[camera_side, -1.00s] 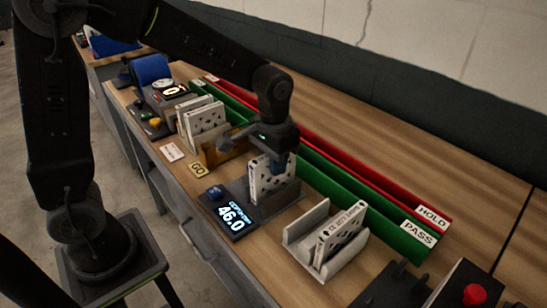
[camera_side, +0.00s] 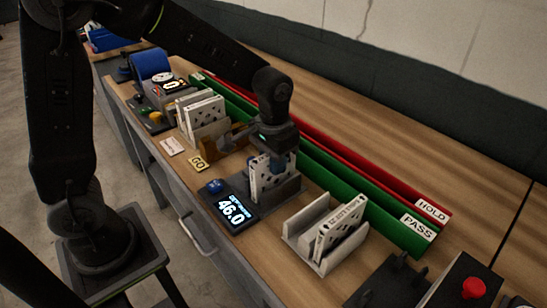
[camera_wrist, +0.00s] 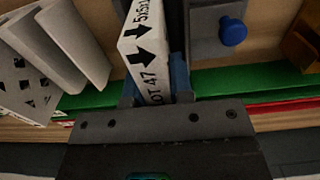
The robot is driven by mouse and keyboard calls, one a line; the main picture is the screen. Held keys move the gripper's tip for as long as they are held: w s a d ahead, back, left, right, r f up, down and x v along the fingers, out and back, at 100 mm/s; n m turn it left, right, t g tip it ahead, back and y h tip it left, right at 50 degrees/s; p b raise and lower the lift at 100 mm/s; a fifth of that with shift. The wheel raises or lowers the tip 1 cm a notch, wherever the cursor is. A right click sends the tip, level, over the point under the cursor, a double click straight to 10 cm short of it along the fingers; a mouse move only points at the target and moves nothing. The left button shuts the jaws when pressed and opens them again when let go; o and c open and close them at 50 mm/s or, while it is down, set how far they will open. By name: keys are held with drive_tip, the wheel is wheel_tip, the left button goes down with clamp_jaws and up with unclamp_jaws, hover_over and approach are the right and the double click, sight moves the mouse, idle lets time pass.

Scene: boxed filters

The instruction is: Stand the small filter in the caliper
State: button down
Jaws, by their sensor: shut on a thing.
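The small filter (camera_side: 262,184), a white card-edged box with dark holes, stands upright in the caliper (camera_side: 286,194), a dark grey block beside a display (camera_side: 236,208) reading 46.0. My gripper (camera_side: 277,161) is shut on the filter's upper part from above. In the wrist view, the filter (camera_wrist: 143,40) shows its white edge with black arrows and "LOT 47", between the blue pads of my gripper (camera_wrist: 155,85). The filter's lower end is hidden in the side view, so I cannot tell whether it touches the caliper's floor.
A light grey holder (camera_side: 302,238) with another filter (camera_side: 338,228) leaning in it stands to the right. Green PASS (camera_side: 385,218) and red HOLD (camera_side: 400,192) troughs run behind. A rack with filters (camera_side: 203,112) and a brown block (camera_side: 228,142) stand left. A red button (camera_side: 473,288) is front right.

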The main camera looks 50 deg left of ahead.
drive_tip(key=shift+f, duration=0.45)
drive_tip(key=c, duration=0.9)
unclamp_jaws()
wheel_tip(320, 180, up, 13)
drive_tip(key=shift+r, duration=0.1)
drive_tip(key=s+a+t, duration=0.1)
drive_tip(key=s+t, duration=0.1)
drive_tip(key=s, duration=0.3)
drive_tip(key=s+a+t, duration=0.1)
drive_tip(key=s, duration=0.4)
drive_tip(key=s+a+t, duration=0.2)
drive_tip(key=s, duration=0.3)
drive_tip(key=shift+s+f+t, duration=0.25)
drive_tip(key=shift+s+t, duration=0.05)
drive_tip(key=shift+s, duration=0.1)
